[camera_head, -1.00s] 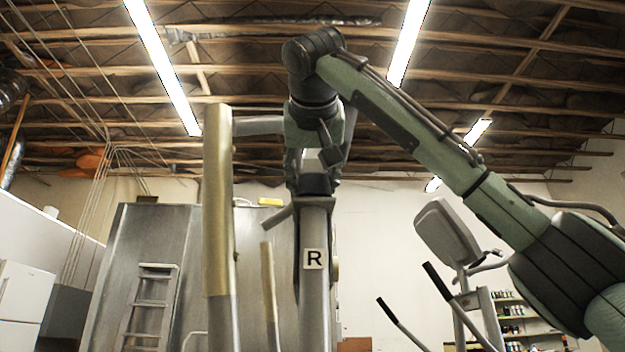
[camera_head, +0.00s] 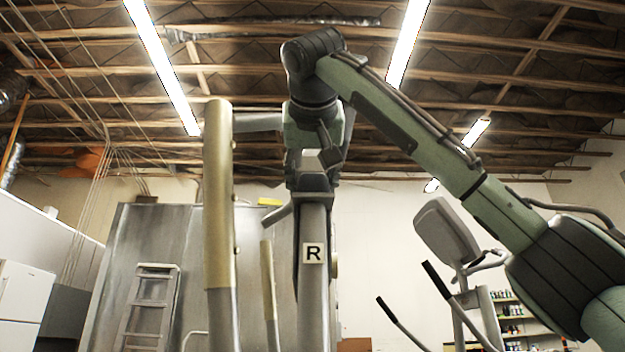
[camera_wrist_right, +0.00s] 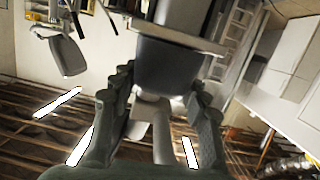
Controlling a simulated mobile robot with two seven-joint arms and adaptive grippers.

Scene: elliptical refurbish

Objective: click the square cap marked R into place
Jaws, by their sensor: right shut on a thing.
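My right gripper (camera_head: 313,178) is at the top of a grey upright (camera_head: 313,300) in the middle of the head view. In the right wrist view its two fingers (camera_wrist_right: 160,100) are on either side of a smooth dark grey piece (camera_wrist_right: 165,68), shut on it. This piece looks like the cap; it shows as a dark block (camera_head: 313,184) at the upright's top in the head view. I cannot tell whether it is fully seated. A square white label with a black R (camera_head: 313,254) is on the upright's front. No R shows on the held piece. My left gripper is out of view.
A tan-gripped handle (camera_head: 218,195) stands close on the left, with a shorter one (camera_head: 268,280) beside the upright. A second exercise machine (camera_head: 447,232) is at right. A ladder (camera_head: 152,305) leans by a metal wall behind.

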